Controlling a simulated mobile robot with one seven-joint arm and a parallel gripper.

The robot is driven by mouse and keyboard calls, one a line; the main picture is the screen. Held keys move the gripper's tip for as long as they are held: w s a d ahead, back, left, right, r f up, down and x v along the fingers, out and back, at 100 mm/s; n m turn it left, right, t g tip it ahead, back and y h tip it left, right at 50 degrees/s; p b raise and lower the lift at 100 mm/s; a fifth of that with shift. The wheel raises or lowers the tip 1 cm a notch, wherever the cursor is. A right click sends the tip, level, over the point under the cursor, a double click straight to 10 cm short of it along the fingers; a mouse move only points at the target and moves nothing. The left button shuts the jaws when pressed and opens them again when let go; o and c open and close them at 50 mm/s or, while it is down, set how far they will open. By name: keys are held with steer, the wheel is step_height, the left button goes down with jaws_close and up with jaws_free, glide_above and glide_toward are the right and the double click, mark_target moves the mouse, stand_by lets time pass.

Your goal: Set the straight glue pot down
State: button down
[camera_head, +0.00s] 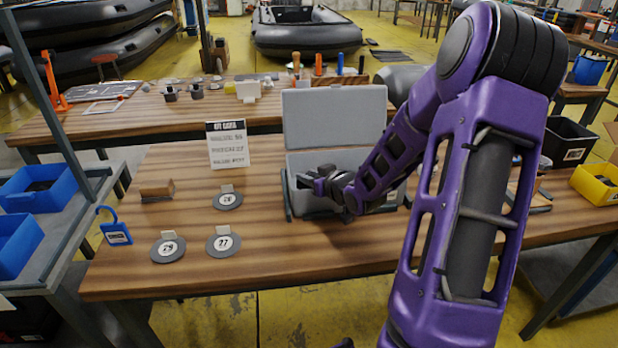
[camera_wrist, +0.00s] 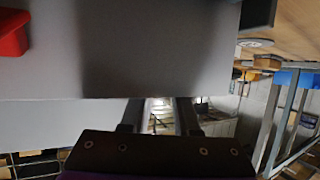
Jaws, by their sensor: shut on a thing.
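My gripper (camera_head: 316,184) is at the open grey case (camera_head: 335,118) on the workbench, low over the left half of its base. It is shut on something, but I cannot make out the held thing. No straight glue pot is clearly visible in either view. In the wrist view my gripper's fingers (camera_wrist: 158,117) run up to the edge of a broad grey surface (camera_wrist: 150,50), which hides their tips. A bright gap shows between the fingers. A red thing (camera_wrist: 12,33) lies at the upper left there; I cannot tell what it is.
The workbench (camera_head: 130,240) carries a printed card (camera_head: 228,145), a brown block (camera_head: 157,190) and round numbered discs (camera_head: 223,241). A blue padlock-shaped tag (camera_head: 115,230) is at the left edge. Bare wood lies in front of the case. A yellow bin (camera_head: 597,186) stands at right.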

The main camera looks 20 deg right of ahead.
steer(key=shift+f, duration=0.1)
steer(key=c, duration=0.6)
jaws_free()
steer(key=shift+c, duration=0.2)
steer(key=shift+s+r, duration=0.25)
steer(key=shift+r, duration=0.05)
steer(key=p+v, duration=0.2)
steer(key=v, duration=0.9)
steer(key=shift+s+p, duration=0.2)
steer(key=shift+p, duration=0.15)
steer(key=shift+d, duration=0.15)
